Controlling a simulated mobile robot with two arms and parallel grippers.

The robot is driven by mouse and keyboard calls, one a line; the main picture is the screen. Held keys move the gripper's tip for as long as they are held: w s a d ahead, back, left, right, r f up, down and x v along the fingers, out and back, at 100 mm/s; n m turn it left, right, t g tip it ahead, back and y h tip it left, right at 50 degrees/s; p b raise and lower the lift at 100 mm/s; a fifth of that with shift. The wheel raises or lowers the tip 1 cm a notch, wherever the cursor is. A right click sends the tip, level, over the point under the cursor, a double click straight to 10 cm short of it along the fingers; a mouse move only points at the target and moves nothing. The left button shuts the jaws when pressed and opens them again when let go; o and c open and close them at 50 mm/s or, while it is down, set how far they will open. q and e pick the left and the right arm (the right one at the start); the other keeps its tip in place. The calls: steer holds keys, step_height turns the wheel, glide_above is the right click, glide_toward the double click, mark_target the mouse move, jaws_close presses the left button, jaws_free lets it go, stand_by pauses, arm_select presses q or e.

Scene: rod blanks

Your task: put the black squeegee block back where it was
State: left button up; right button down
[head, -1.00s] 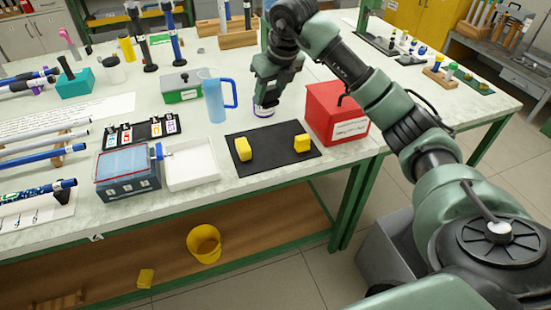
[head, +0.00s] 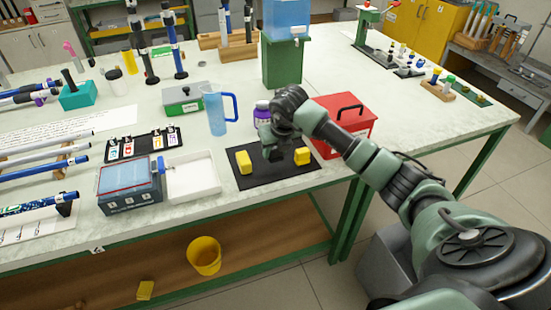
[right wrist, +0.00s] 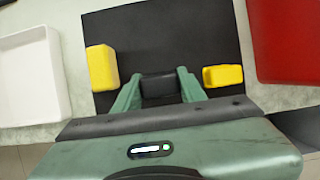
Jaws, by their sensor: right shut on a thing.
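My right gripper (head: 273,154) is low over the black mat (head: 262,182), between two yellow blocks, the left one (head: 243,162) and the right one (head: 302,156). In the right wrist view the gripper (right wrist: 158,90) is shut on the black squeegee block (right wrist: 160,86), with a finger on each side. The block lies over the dark mat (right wrist: 165,40), between the left yellow block (right wrist: 102,67) and the right yellow block (right wrist: 222,76). I cannot tell whether it touches the mat. In the head view the gripper mostly hides the block. My left gripper is not in view.
A red box (head: 345,112) stands close right of the mat, and a white tray (head: 192,180) left of it. A purple-labelled jar (head: 262,113) and a blue jug (head: 217,112) stand behind. A yellow bucket (head: 204,256) is on the shelf below.

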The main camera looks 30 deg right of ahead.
mark_target(276, 157)
steer(key=shift+f, duration=1.95)
steer(key=shift+f, duration=0.1)
steer(key=c, duration=0.8)
jaws_free()
steer(key=shift+c, duration=0.2)
steer(key=v, duration=1.2)
steer(key=shift+b, duration=0.35)
